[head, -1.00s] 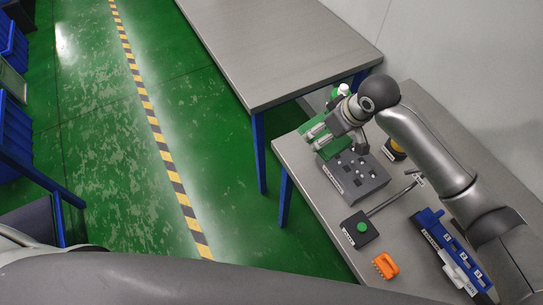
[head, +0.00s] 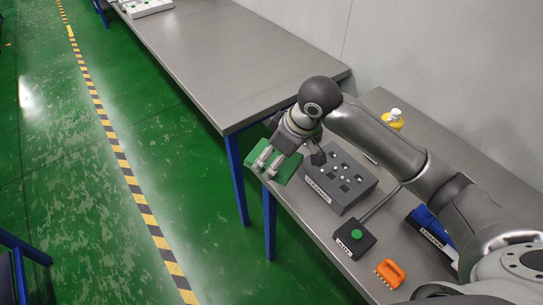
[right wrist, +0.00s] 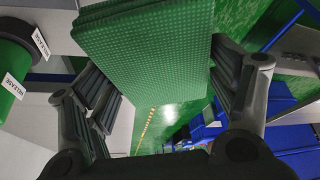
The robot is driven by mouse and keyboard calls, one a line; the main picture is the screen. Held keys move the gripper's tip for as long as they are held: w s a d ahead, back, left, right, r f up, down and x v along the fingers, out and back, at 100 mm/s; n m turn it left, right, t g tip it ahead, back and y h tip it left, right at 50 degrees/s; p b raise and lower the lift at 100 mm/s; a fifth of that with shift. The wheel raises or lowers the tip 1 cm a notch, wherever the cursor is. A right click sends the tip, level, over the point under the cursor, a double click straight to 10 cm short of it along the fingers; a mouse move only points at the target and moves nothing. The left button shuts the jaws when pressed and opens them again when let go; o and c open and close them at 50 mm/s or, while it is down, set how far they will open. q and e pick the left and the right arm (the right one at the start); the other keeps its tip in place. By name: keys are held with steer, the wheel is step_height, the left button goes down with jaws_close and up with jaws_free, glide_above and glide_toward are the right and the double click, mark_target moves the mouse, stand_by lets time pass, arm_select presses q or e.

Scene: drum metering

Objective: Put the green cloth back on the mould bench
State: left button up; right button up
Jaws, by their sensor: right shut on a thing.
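The green cloth (head: 274,164) is a flat, dimpled pad in my right gripper (head: 284,154), at the left end of the near bench (head: 318,225). In the right wrist view the cloth (right wrist: 145,50) lies between the two dark fingers of the right gripper (right wrist: 165,100), which is shut on it. In the head view the cloth overlaps the bench's left corner; I cannot tell how high it is above the bench. The frames do not show which bench is the mould bench. My left gripper is not in view.
The near bench holds a grey block with holes (head: 338,178), a box with a green button (head: 355,238), an orange handle-shaped piece (head: 390,273), a blue item (head: 430,228) and a yellow bottle (head: 393,121). The long bench (head: 235,65) is largely bare, with a white tray (head: 147,8) far off.

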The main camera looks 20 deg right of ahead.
steer(key=w+f, duration=0.2)
steer(key=w+d+f, duration=0.1)
steer(key=w+f, duration=0.1)
steer(key=w, duration=0.1)
steer(key=w+d+f+p, duration=0.1)
steer(key=w+f, duration=0.1)
steer(key=shift+w+d+f, duration=0.1)
steer(key=shift+w+d, duration=0.05)
steer(key=shift+w+d+f, duration=0.15)
steer(key=shift+w+f, duration=0.35)
steer(key=shift+f, duration=0.1)
step_height(320, 180, down, 3)
steer(key=shift+w+p, duration=0.1)
steer(key=shift+p, duration=0.75)
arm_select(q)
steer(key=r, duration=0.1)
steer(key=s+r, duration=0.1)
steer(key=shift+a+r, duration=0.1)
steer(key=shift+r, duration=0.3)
arm_select(e)
steer(key=shift+f, duration=0.2)
steer(key=shift+f, duration=0.15)
steer(key=o, duration=0.9)
